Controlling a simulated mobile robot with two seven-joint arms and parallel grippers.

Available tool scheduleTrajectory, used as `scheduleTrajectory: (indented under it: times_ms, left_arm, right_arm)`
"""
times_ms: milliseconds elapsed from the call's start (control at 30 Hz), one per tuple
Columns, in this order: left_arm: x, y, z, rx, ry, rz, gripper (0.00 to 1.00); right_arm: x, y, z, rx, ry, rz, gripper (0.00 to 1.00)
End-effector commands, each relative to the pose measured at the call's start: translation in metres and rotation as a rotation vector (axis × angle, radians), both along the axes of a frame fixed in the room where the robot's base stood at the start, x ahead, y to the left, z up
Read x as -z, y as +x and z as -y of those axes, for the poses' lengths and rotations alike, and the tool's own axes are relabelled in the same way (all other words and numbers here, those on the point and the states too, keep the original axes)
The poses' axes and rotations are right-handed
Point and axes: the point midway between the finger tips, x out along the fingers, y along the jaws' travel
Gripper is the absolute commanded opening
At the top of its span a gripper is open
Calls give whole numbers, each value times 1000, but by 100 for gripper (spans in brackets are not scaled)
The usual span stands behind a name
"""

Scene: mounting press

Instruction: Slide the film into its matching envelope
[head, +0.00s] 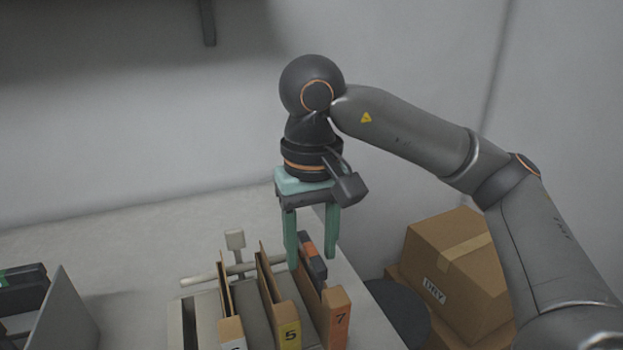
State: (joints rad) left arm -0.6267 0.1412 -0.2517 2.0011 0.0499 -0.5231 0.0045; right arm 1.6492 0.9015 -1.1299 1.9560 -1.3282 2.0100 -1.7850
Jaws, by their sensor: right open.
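A dark piece with an orange band (314,262), which looks like the film, stands upright at the brown envelope marked 7 (338,318). Its lower part is hidden, so I cannot tell how deep it sits. Envelope 7 has an orange label. An envelope marked 5 (290,333) with a yellow label stands to its left. Another with a white label (231,332) is further left, cut off by the bottom edge. My right gripper (311,254) points down over the envelopes, open, with its fingers on either side of the dark piece's top; I see no grip on it.
A pale rack (203,314) holds the envelopes near the table's right edge. A dark object with a green mark (22,291) and a grey upright panel (66,316) are at the left. Cardboard boxes (452,268) stand beyond the table at the right.

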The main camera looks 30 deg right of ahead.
Motion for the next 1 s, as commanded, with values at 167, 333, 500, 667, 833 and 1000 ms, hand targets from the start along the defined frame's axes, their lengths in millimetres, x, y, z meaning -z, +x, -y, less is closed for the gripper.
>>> scheduleTrajectory:
  times_ms: [167,333,500,667,833,1000]
  left_arm:
    - [-15,-5,-8,-18,9,-3,0]
    - [-23,-9,-16,-34,18,-2,0]
    - [-27,-11,-22,-44,23,-2,0]
    - [-27,-12,-24,-49,25,0,0]
    - [-26,-12,-24,-49,25,0,0]
    - [-26,-12,-24,-49,25,0,0]
  right_arm:
    - [-51,0,0,0,0,7,54]
    - [-84,0,0,0,0,5,54]
    - [-104,-1,0,0,0,2,54]
    - [-110,-1,0,-1,0,2,54]
    - [-110,-1,0,-1,1,1,54]
    - [-110,-1,0,-1,1,1,54]
